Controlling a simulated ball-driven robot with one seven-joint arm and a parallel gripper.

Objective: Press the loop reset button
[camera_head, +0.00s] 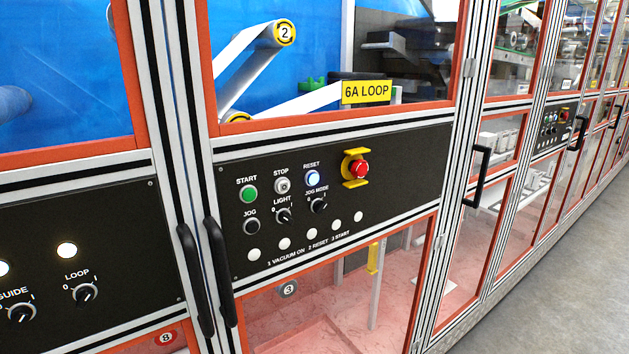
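The reset button (313,178) is on the black control panel (400,164) under the yellow "6A LOOP" sign (367,92). It is round, glows bluish white, and sits under the label "RESET". To its left are the grey stop button (282,185) and the green start button (248,194). To its right is a red emergency stop (358,169) in a yellow guard. Below are the jog button (251,226), the light knob (283,215) and the jog mode knob (319,205). My gripper is not in view.
Black door handles (220,270) stand out left of the panel, and another handle (477,176) is to its right. A second panel (75,265) with guide and loop knobs is at lower left. Free grey floor (575,280) lies at lower right.

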